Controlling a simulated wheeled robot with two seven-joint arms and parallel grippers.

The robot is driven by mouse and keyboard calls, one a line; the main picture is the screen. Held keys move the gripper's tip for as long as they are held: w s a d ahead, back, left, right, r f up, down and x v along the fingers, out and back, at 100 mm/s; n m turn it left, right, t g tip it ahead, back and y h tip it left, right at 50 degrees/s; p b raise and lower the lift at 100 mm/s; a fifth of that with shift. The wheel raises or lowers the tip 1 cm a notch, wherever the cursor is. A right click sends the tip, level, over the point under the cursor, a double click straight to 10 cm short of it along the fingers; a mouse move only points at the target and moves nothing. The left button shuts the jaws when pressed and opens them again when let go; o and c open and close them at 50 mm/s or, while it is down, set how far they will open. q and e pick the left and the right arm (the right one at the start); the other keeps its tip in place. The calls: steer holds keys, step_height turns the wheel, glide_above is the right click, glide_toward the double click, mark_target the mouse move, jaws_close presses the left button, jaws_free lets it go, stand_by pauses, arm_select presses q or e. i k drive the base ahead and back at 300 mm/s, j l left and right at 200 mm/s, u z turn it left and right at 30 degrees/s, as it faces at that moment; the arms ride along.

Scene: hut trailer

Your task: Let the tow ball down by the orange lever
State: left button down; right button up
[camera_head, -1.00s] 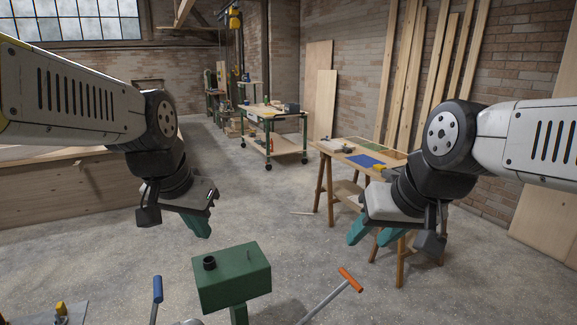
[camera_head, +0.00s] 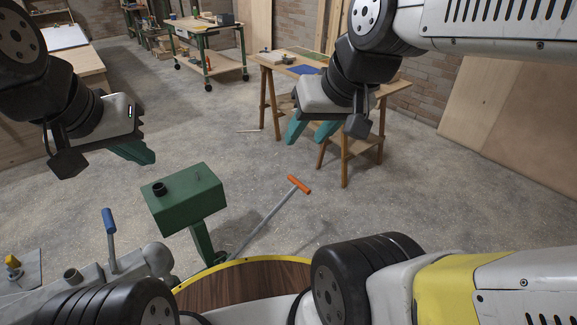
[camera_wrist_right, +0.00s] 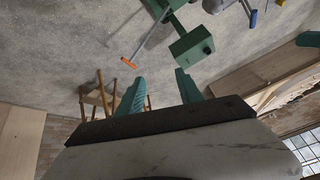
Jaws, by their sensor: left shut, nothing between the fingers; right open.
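The orange lever is an orange T-shaped grip (camera_head: 299,185) on a slanted grey rod, low in the middle of the head view. It also shows in the right wrist view (camera_wrist_right: 129,62). My right gripper (camera_head: 308,136) is open and empty above the orange grip in the head picture, apart from it. Its teal fingers (camera_wrist_right: 159,77) frame empty space in the wrist view. My left gripper (camera_head: 135,152) is shut and empty, left of the lever and above the green box. I cannot make out the tow ball; my arm and base cover the lower part of the head view.
A green box (camera_head: 186,197) on a green post stands left of the orange lever. A blue-handled lever (camera_head: 109,220) and a yellow knob (camera_head: 13,262) are further left. A wooden trestle table (camera_head: 390,88) stands behind my right gripper. Open concrete floor lies right of the lever.

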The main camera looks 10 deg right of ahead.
mark_target(298, 185)
steer(key=i+l+u, duration=0.15)
steer(key=l, duration=0.2)
steer(key=i+l+u, duration=0.15)
steer(key=l, duration=0.2)
steer(key=i+l+u, duration=0.15)
steer(key=l, duration=0.25)
steer(key=i+l+u, duration=0.2)
steer(key=l, duration=0.2)
steer(key=l+u, duration=0.15)
steer(key=l, duration=0.25)
